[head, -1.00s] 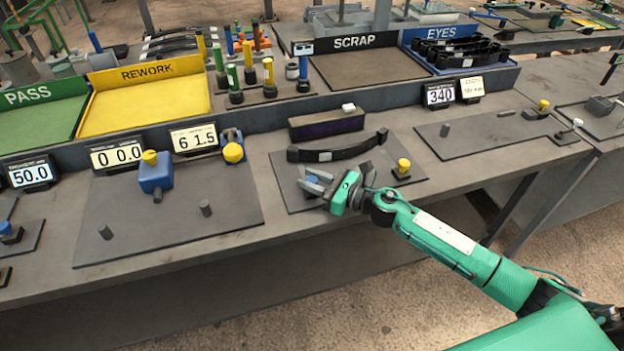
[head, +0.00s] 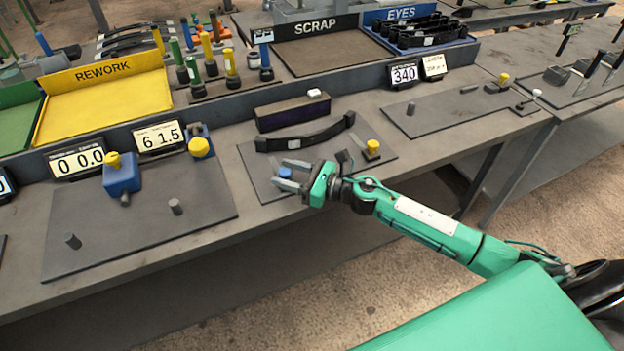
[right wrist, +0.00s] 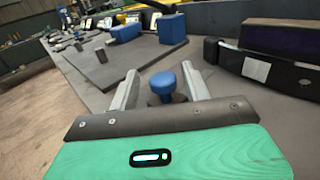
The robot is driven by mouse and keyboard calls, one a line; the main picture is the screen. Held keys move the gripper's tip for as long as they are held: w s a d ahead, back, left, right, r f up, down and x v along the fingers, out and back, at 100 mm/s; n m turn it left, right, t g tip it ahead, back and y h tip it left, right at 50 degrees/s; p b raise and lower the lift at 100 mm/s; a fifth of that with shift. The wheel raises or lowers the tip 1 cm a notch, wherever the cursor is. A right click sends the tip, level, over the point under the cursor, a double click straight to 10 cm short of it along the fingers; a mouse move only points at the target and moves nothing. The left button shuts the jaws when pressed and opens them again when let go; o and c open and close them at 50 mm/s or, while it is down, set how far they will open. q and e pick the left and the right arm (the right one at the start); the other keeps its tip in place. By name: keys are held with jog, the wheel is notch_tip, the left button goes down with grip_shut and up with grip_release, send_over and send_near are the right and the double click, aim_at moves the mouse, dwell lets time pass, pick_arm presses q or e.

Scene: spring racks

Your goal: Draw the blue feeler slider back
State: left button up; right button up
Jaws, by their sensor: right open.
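The blue feeler slider (head: 285,172) shows as a round blue knob near the front left of a dark plate (head: 252,166). In the right wrist view the blue knob (right wrist: 165,82) sits on a dark stem between the two grey fingers. My right gripper (head: 282,175) is open around it, with a visible gap on each side of the knob. The knob's base is partly hidden by the gripper's palm edge. My left gripper is not in view.
A black curved leaf spring (head: 305,137) lies behind the knob, with a dark box (head: 292,112) behind that. A yellow knob (head: 373,146) stands to the right on the same plate. A plate with a blue block (head: 122,177) is to the left.

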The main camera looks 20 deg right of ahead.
jog(key=b+v, duration=0.1)
jog(key=v, duration=0.4)
jog(key=b+v, duration=0.1)
jog(key=v, duration=0.2)
jog(key=shift+s+d+f+b, duration=0.1)
jog(key=shift+s+f+b, duration=0.15)
jog(key=shift+b, duration=0.1)
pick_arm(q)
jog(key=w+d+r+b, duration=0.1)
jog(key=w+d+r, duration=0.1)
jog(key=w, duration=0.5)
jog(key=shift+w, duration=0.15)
pick_arm(e)
jog(key=shift+v, duration=2.35)
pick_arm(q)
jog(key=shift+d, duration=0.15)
pick_arm(e)
jog(key=shift+d+r, duration=0.1)
jog(key=shift+r, duration=0.1)
